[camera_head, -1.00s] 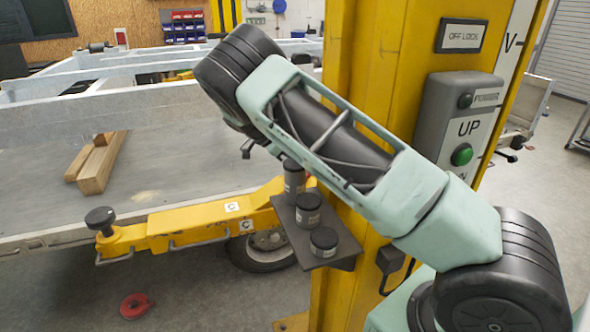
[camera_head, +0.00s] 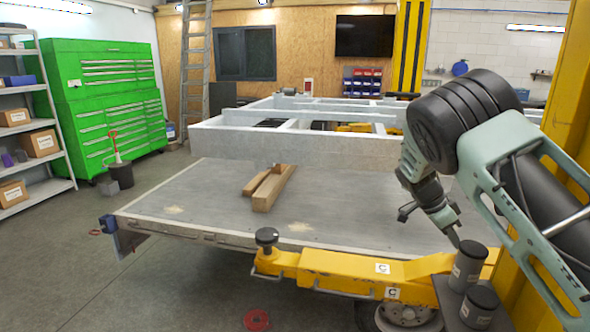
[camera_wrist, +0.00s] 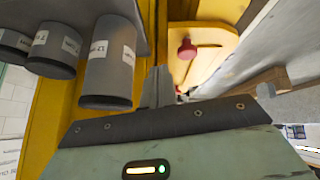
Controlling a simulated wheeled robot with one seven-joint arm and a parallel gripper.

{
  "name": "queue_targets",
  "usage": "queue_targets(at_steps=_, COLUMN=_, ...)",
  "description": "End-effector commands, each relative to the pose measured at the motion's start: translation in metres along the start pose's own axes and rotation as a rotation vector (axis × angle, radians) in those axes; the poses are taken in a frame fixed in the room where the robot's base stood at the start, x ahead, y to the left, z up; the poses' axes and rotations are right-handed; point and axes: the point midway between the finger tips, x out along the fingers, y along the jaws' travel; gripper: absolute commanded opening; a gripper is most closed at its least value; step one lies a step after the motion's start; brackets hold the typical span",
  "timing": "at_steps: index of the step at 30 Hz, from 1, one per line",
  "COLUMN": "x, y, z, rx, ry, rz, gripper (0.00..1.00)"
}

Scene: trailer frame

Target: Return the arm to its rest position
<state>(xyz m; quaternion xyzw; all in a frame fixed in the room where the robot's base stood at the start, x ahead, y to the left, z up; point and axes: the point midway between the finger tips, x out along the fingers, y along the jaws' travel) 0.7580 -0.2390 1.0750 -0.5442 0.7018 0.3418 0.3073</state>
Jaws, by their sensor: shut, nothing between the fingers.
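My arm (camera_head: 515,150) is bent in front of the yellow post at the right of the head view. My gripper (camera_head: 454,238) points down, just above and left of the dark cylindrical canisters (camera_head: 468,268). It is shut and empty. In the wrist view, the closed fingers (camera_wrist: 157,84) lie beside a labelled grey canister (camera_wrist: 110,65). Whether they touch it I cannot tell.
The yellow post (camera_head: 560,130) stands close at the right. A yellow lift arm (camera_head: 340,270) reaches under the trailer bed (camera_head: 190,210). Wooden blocks (camera_head: 272,190) lie on the bed. A red ring (camera_head: 256,319) is on the floor. Open floor lies at the left.

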Motion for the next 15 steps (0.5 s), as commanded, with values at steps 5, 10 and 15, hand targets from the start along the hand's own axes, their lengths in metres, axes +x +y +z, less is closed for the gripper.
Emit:
queue_targets(at_steps=5, x=-0.042, y=0.058, z=0.069, rx=-0.4, ry=-0.238, rz=-0.074, gripper=0.0)
queue_targets(at_steps=10, x=-0.096, y=0.138, z=0.131, rx=-0.87, ry=-0.399, rz=-0.239, gripper=0.0)
queue_targets(at_steps=15, x=-0.142, y=0.236, z=0.172, rx=-1.358, ry=-0.446, rz=-0.462, gripper=0.0)
